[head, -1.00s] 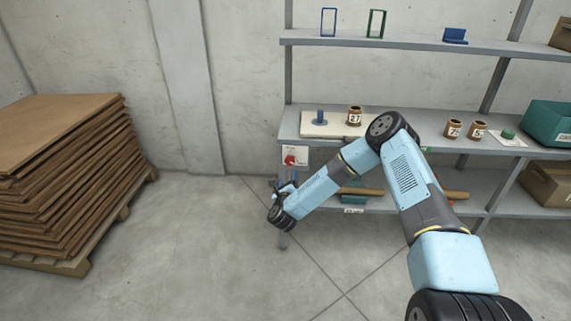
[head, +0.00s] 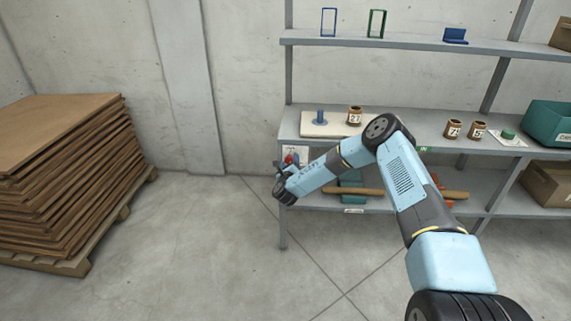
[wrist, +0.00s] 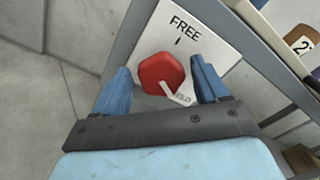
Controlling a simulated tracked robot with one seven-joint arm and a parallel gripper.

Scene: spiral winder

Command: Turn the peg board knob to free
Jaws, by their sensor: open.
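The red knob (wrist: 162,74) sits on a white plate (wrist: 212,40) marked FREE at the top with a short tick. A pale pointer on the knob points down and to the right in the wrist view, toward partly hidden lettering ending in "LD". In the head view, the knob (head: 289,158) shows at the left end of the shelf front, just above my gripper (head: 280,167). In the wrist view, my gripper (wrist: 163,85) is open, with one blue finger on each side of the knob. I cannot tell whether either finger touches it.
A peg board (head: 335,129) with a blue peg (head: 320,117) lies on the shelf above the plate. A numbered brown pot (head: 355,116) stands on its right. A stack of brown sheets (head: 60,170) is at far left. The floor between is clear.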

